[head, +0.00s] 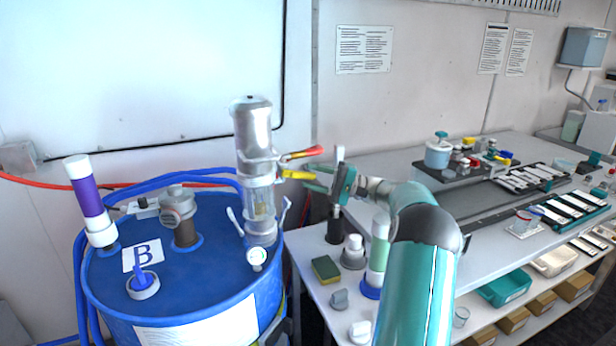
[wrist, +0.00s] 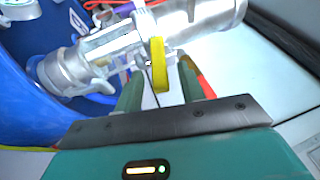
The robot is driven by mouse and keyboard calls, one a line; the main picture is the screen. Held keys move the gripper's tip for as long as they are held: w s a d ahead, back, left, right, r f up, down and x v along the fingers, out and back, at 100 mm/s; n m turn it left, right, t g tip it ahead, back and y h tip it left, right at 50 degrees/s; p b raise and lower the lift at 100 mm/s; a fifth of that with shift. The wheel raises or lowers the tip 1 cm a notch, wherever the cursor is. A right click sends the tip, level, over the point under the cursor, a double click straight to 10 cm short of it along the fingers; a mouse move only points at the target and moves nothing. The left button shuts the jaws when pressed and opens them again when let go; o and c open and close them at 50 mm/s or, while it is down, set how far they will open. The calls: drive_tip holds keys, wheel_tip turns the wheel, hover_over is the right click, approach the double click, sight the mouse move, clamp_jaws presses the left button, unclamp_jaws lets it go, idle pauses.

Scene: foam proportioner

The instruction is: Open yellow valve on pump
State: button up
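The silver pump (head: 254,130) stands upright on a blue drum. Its yellow valve handle (head: 293,174) sticks out to the right, just below a red handle (head: 303,153). In the wrist view the yellow handle (wrist: 159,66) lies between the two green fingers, with the pump body (wrist: 110,50) behind it. My gripper (head: 311,177) reaches in from the right. In the wrist view my gripper (wrist: 160,78) is open, with visible gaps between the fingers and the handle. A bit of the red handle (wrist: 206,88) shows beside the right finger.
The blue drum (head: 185,275) carries a purple-and-white tube (head: 88,200), a grey cap fitting (head: 180,212) and a gauge (head: 257,256). A white bench (head: 320,285) with a sponge (head: 326,269) and bottles stands below my arm. The wall is close behind the pump.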

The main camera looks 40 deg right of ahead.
drive_tip(key=v, duration=1.1)
drive_tip(key=shift+s+d, duration=0.25)
drive_tip(key=shift+f, duration=0.15)
